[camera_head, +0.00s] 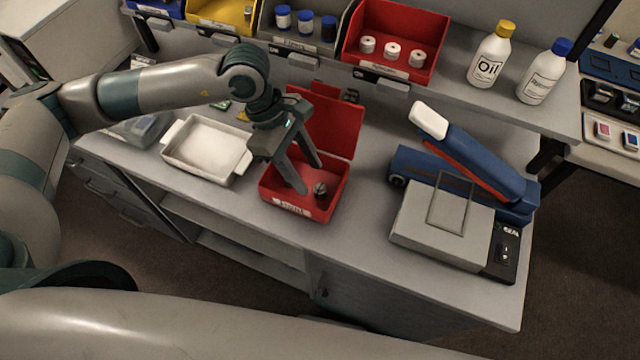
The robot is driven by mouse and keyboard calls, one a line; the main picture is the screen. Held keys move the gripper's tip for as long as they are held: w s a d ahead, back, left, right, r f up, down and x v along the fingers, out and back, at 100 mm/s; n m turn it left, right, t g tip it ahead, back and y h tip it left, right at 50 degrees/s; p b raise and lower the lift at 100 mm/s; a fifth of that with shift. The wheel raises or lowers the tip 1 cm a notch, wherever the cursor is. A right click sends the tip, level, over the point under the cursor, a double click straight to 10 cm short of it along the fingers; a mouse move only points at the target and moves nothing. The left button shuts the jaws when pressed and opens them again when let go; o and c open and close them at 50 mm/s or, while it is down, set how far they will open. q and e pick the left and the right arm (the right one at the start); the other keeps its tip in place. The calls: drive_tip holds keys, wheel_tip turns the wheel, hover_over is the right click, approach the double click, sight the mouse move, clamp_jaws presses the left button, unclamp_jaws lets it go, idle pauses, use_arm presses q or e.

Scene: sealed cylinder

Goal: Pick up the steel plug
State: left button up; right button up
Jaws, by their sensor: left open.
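The steel plug (320,189) is a small dark grey metal piece inside the open red box (280,203), near its right side. The box stands on the grey workbench, with its lid raised at the back. My left gripper (311,178) is open and points down into the box. Its two fingers are close to the plug, one to its left and one behind it. I cannot tell whether a finger touches the plug. My right gripper is not in view.
A white tray (168,159) stands left of the box. A blue and grey machine (443,232) stands on the right of the bench. A shelf behind holds bins, a red bin (440,40) with white-topped pieces, and two bottles. Bare bench lies between box and machine.

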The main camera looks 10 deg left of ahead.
sight(317, 185)
use_arm(q)
drive_tip(key=shift+f, duration=0.25)
drive_tip(key=shift+d+f+p, duration=0.4)
drive_tip(key=shift+f+p, duration=0.1)
drive_tip(key=shift+p, duration=0.2)
drive_tip(key=p+x, duration=0.1)
drive_tip(key=x, duration=0.2)
drive_tip(key=shift+w+p, duration=0.25)
drive_tip(key=shift+p, duration=0.15)
drive_tip(key=shift+d+f, duration=0.15)
drive_tip(key=shift+f, duration=0.35)
clamp_jaws()
